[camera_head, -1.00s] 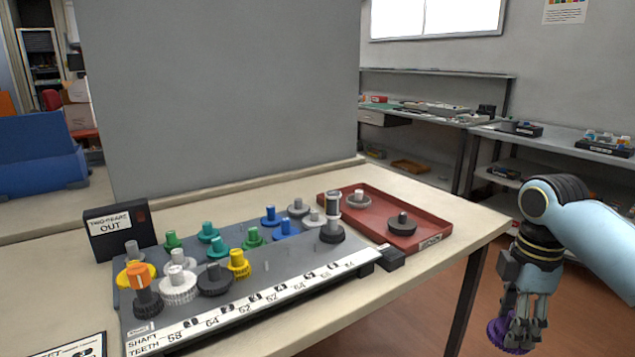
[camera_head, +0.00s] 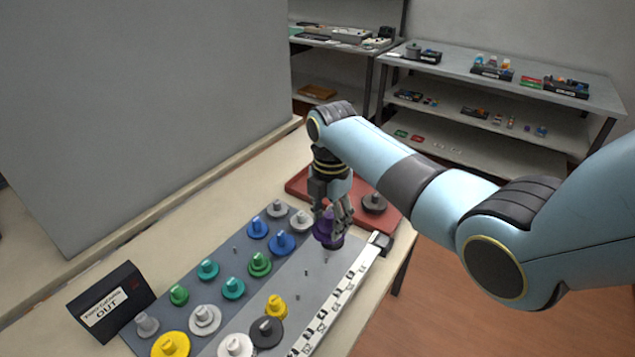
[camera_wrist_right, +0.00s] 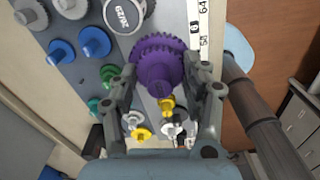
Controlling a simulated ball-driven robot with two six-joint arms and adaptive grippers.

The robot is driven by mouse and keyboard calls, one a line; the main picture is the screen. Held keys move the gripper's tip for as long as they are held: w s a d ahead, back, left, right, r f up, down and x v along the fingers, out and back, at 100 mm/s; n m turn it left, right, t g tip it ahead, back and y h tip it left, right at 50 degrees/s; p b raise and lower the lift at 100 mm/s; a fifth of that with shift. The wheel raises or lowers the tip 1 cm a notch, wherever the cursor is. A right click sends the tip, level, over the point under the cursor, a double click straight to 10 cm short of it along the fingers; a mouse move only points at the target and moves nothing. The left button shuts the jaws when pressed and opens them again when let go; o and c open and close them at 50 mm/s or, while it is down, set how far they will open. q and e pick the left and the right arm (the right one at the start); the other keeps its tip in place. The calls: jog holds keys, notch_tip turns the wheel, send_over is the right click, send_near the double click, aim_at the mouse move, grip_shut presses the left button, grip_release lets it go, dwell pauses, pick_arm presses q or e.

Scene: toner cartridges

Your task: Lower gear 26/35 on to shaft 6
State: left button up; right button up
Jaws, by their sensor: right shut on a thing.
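My right gripper (camera_head: 338,213) is shut on a purple toothed gear (camera_head: 325,226), held above the back right part of the grey shaft board (camera_head: 322,282). In the right wrist view the purple gear (camera_wrist_right: 158,62) sits between the fingertips of the gripper (camera_wrist_right: 165,88), its hub towards the camera. Thin bare shafts (camera_head: 306,272) stand on the board near the label strip (camera_head: 329,312). I cannot tell which one is shaft 6, nor whether the gear is over it. The gear's own marking is not readable. My left gripper is not in view.
Blue (camera_head: 282,243), green (camera_head: 260,264), yellow (camera_head: 276,306) and grey gears stand on the board, close to the held gear. A red tray (camera_head: 297,183) with a dark gear (camera_head: 374,203) lies behind the gripper.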

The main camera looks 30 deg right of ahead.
aim_at(328, 225)
jog(key=shift+w+a+r, duration=0.15)
jog(key=shift+a, duration=0.05)
jog(key=shift+f+b, duration=0.4)
jog(key=shift+d+f+b, duration=0.1)
jog(key=shift+f+b, duration=0.35)
jog(key=shift+f, duration=0.25)
notch_tip(328, 225, down, 3)
jog(key=b, duration=0.3)
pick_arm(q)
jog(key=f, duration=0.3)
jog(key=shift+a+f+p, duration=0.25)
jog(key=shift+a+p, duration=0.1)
pick_arm(e)
jog(key=shift+r, duration=0.4)
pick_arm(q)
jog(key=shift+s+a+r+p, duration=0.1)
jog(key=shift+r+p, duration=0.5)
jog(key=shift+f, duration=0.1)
pick_arm(e)
jog(key=shift+f, duration=0.1)
